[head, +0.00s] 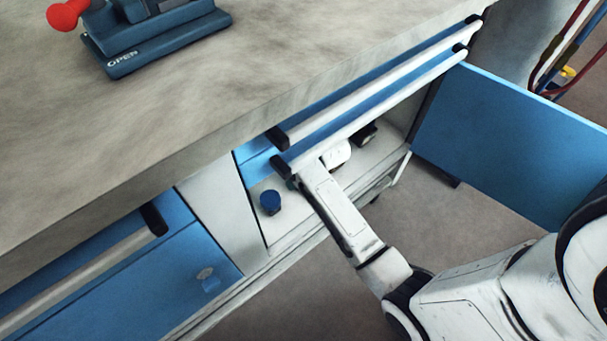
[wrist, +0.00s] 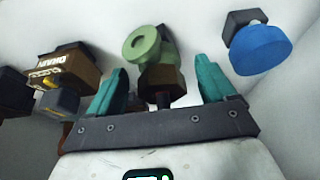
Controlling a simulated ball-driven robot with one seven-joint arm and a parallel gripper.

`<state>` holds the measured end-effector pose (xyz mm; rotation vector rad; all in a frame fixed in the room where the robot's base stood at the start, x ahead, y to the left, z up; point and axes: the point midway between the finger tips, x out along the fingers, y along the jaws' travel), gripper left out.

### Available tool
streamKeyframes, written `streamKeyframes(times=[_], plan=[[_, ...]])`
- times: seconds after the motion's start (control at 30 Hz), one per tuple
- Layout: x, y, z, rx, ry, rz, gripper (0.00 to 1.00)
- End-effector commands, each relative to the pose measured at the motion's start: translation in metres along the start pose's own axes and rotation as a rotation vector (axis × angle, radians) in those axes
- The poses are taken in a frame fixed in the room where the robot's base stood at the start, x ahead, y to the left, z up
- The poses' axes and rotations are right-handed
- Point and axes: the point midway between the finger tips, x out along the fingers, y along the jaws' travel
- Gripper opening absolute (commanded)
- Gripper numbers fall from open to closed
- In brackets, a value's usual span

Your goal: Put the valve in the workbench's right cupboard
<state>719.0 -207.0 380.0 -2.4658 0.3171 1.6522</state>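The workbench's right cupboard (head: 290,226) stands open below the drawers, with its blue door (head: 510,140) swung out to the right. My arm reaches into it, and my gripper is hidden there in the head view. In the wrist view my gripper (wrist: 162,65) is open, its two teal fingers spread apart. A piece with a green ring and a brown, dark-stemmed body, which looks like the valve (wrist: 160,76), sits between the fingers. A gap shows on both sides of it, so neither finger visibly touches it. Whether it rests on the cupboard floor cannot be told.
A blue-capped thing (wrist: 260,48) is close to the right finger; a blue cylinder (head: 270,202) stands near the cupboard's left front. A brown lettered box (wrist: 68,66) and dark pieces lie left of the fingers. Drawer handles (head: 380,105) overhang my arm.

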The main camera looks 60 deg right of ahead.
Motion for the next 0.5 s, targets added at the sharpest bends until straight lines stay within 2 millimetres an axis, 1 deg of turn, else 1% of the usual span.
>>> streamKeyframes(times=[0.23,0.4,0.43,0.5], plan=[[-0.002,0.0,-0.001,0.0,0.0,0.0,0.83],[-0.018,0.0,-0.003,0.0,0.0,0.0,0.83],[-0.02,0.0,0.001,0.001,-0.002,0.0,0.83],[-0.024,0.0,0.017,0.002,-0.005,0.0,0.83]])
